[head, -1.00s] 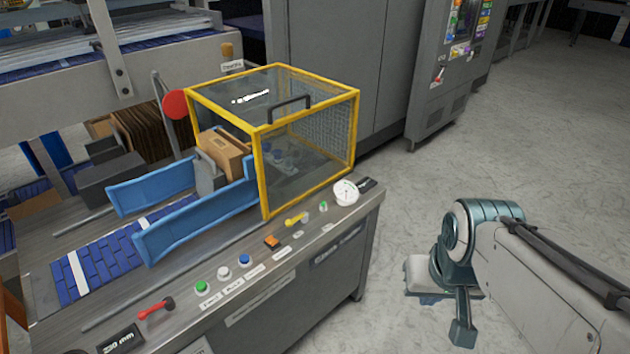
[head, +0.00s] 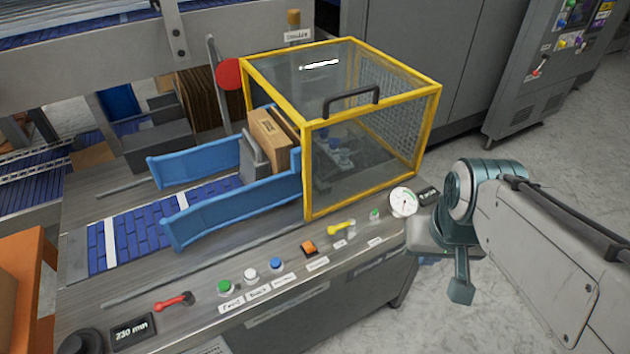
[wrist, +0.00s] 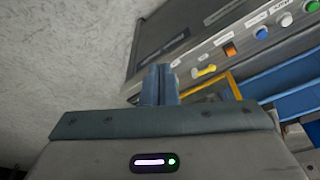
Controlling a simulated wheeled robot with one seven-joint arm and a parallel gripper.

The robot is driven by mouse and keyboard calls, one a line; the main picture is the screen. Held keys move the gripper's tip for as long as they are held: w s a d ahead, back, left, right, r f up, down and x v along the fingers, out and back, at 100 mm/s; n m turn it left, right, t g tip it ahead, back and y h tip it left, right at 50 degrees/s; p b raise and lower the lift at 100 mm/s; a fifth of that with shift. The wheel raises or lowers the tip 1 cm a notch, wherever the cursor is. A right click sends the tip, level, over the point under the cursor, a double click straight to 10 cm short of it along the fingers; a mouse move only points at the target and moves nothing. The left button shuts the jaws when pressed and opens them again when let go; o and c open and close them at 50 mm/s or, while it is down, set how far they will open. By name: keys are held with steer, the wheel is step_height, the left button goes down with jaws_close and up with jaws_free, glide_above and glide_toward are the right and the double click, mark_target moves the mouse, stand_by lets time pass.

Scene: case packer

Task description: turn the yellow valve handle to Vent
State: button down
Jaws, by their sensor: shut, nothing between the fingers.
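The yellow valve handle (head: 341,229) is on the sloped front panel of the packer, between the orange switch and the small green button. It lies roughly along the panel's length. Small white labels sit below it, too small to read, so I cannot tell which one is Vent. The handle also shows in the wrist view (wrist: 206,71), right of and beyond my fingertips. My gripper (wrist: 160,68) is shut and empty, with its two blue-grey fingers together. It is apart from the handle.
Several push buttons and a red lever (head: 175,300) lie to the left. A yellow-framed guard (head: 308,170) stands behind the handle. Open floor (head: 540,165) lies right.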

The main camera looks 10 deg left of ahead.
steer(key=shift+w+a, duration=0.2)
steer(key=shift+w, duration=0.1)
steer(key=w+a+f+n+y+b, duration=0.1)
steer(key=w+a+f+n+b, duration=0.1)
steer(key=w+a+f+b, duration=0.4)
steer(key=w+a+f+n+b, duration=0.3)
steer(key=w+a+f+b, duration=0.3)
steer(key=w, duration=1)
steer(key=a+f, duration=0.2)
steer(key=a, duration=0.1)
steer(key=shift+a+f+t+y, duration=0.15)
steer(key=shift+f+t+y, duration=0.2)
steer(key=shift+t+y, duration=0.05)
